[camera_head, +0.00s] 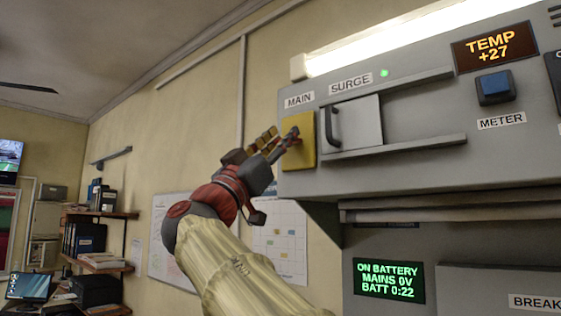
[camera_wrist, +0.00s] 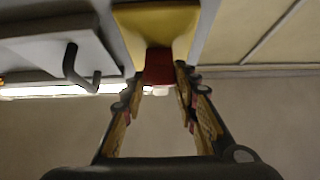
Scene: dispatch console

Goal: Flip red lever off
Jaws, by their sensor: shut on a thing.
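The red lever (camera_wrist: 158,66) shows in the wrist view, standing out from its yellow plate (camera_wrist: 156,28) between my fingertips. In the head view the yellow plate (camera_head: 303,155) sits under the MAIN label at the left end of the grey console, and my fingers hide most of the lever. My gripper (camera_head: 288,140) reaches up to the plate from the lower left. In the wrist view my gripper (camera_wrist: 158,78) has one finger on each side of the lever and is shut on it. The lever's exact tilt is hard to tell.
A sliding cover with a dark handle (camera_head: 332,127) lies between rails right of the plate, under the SURGE label. A blue button (camera_head: 494,84) is farther right. A green screen (camera_head: 389,281) below reads ON BATTERY, MAINS 0V. Open room lies left of the console.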

